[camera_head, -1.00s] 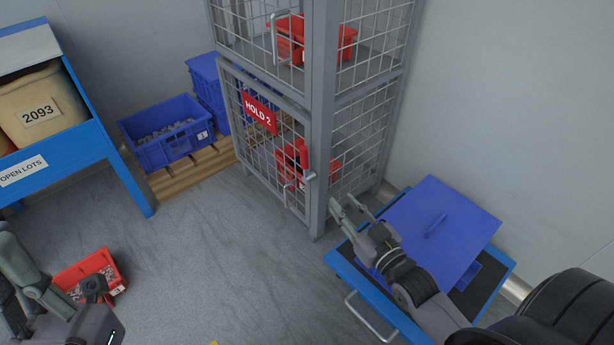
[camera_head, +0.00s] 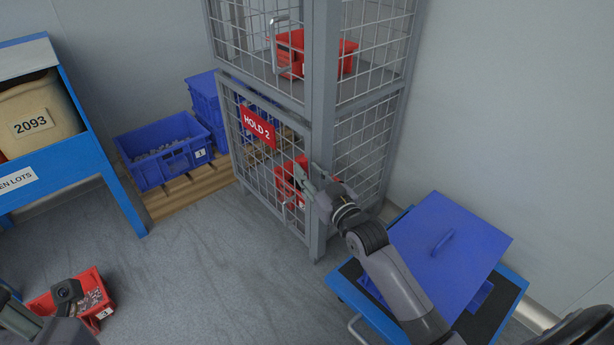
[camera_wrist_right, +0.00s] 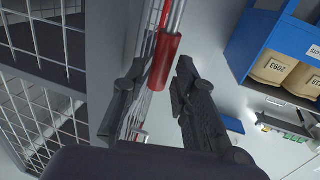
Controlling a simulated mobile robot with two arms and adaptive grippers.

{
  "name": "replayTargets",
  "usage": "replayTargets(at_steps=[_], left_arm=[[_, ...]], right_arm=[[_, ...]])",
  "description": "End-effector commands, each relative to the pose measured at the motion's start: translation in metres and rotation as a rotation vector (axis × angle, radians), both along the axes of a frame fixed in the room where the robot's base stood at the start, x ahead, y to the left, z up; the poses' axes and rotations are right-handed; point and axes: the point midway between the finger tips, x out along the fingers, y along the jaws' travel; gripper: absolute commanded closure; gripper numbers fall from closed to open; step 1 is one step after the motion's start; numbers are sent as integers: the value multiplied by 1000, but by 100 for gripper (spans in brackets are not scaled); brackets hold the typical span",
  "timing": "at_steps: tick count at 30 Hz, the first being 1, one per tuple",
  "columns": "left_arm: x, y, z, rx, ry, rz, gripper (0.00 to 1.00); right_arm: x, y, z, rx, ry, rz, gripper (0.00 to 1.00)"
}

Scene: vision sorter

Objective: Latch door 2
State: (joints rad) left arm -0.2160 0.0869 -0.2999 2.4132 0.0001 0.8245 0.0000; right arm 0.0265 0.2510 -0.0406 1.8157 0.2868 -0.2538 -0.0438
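Door 2 (camera_head: 257,128), a grey wire-mesh door with a red HOLD 2 sign, is the lower door of the cage and appears closed against its post. Its upright handle (camera_head: 287,212) is near the free edge. My right gripper (camera_head: 306,178) is at the door's right edge, covering the latch area in the head view. In the right wrist view its fingers (camera_wrist_right: 155,105) are apart, with mesh and a red piece (camera_wrist_right: 164,62) seen beyond and between them. I cannot tell if they touch the latch. My left gripper (camera_head: 66,291) is low at left, its fingers unclear.
A red bin (camera_head: 291,183) sits behind door 2, another (camera_head: 325,52) above. A blue-lidded cart (camera_head: 440,240) stands right of the cage. Blue crates (camera_head: 165,165) rest on a pallet at left. A red parts bin (camera_head: 98,296) is on the floor. The middle floor is clear.

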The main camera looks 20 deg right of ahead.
Motion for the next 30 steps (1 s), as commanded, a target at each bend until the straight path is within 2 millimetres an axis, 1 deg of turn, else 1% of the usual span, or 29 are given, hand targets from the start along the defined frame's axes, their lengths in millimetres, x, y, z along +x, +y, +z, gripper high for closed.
replayTargets(at_steps=[1,4,13,25,30], left_arm=[[0,0,0,1,-8,0,100],[1,-1,1,1,-13,1,100],[1,-1,3,1,-16,1,100],[1,-1,3,1,-16,0,100],[1,-1,3,1,-16,0,100]], right_arm=[[6,1,-1,1,-2,0,74],[11,2,0,1,-1,1,74],[13,2,1,1,0,1,74],[13,2,0,1,0,1,100],[13,2,0,1,0,1,100]])
